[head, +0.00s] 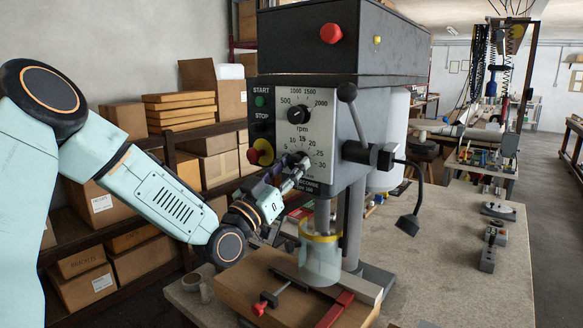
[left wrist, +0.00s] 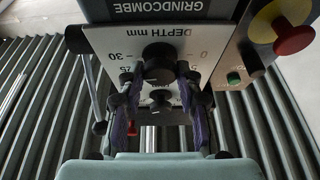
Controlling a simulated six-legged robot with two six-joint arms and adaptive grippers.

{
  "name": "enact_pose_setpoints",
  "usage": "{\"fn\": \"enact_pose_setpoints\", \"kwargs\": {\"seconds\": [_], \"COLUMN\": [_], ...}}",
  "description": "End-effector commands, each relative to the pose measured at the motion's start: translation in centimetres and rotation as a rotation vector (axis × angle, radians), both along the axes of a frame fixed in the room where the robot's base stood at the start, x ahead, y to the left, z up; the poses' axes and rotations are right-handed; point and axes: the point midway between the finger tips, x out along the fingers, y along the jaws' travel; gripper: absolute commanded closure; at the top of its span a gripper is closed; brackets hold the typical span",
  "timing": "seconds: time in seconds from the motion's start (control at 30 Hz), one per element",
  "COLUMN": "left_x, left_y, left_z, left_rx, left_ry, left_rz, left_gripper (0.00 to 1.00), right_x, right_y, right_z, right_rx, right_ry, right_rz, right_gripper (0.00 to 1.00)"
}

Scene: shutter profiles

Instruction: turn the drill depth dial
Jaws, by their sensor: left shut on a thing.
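The drill depth dial (left wrist: 158,56) is a dark round knob on the pale faceplate (head: 322,125) of a grey drill press, under a depth scale in mm. In the head view my left gripper (head: 296,174) reaches it from the lower left and hides most of it. In the left wrist view, which is upside down, my left gripper's two fingers (left wrist: 159,80) stand on either side of the dial and are shut on it. The dial's exact setting is hard to read. My right gripper is in neither view.
The rpm knob (head: 300,114) sits above the depth scale. Start and stop buttons and a red emergency button (head: 260,152) are left of the plate. A lever (head: 347,93) rises at its right. A clear guard (head: 320,255) and a wooden block (head: 275,285) are below.

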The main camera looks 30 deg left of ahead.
Motion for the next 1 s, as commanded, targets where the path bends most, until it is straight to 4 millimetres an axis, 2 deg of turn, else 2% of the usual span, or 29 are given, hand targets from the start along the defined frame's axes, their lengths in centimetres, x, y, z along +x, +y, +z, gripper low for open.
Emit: {"fn": "enact_pose_setpoints", "kwargs": {"seconds": [0.37, 0.7, 1.0], "left_x": [-0.1, -0.1, -0.1], "left_y": [-0.5, -0.8, -0.9], "left_z": [-0.5, -0.5, -0.3], "left_rx": [-0.137, -0.442, -0.715], "left_ry": [0.016, 0.041, 0.066], "left_rz": [-0.01, -0.012, -0.009], "left_gripper": [0.97, 0.97, 0.97], "right_x": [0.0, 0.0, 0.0], "right_y": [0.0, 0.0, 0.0], "right_z": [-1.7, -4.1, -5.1], "right_rx": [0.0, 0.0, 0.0], "right_ry": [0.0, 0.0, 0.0], "right_rz": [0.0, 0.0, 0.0], "right_gripper": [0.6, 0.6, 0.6]}}
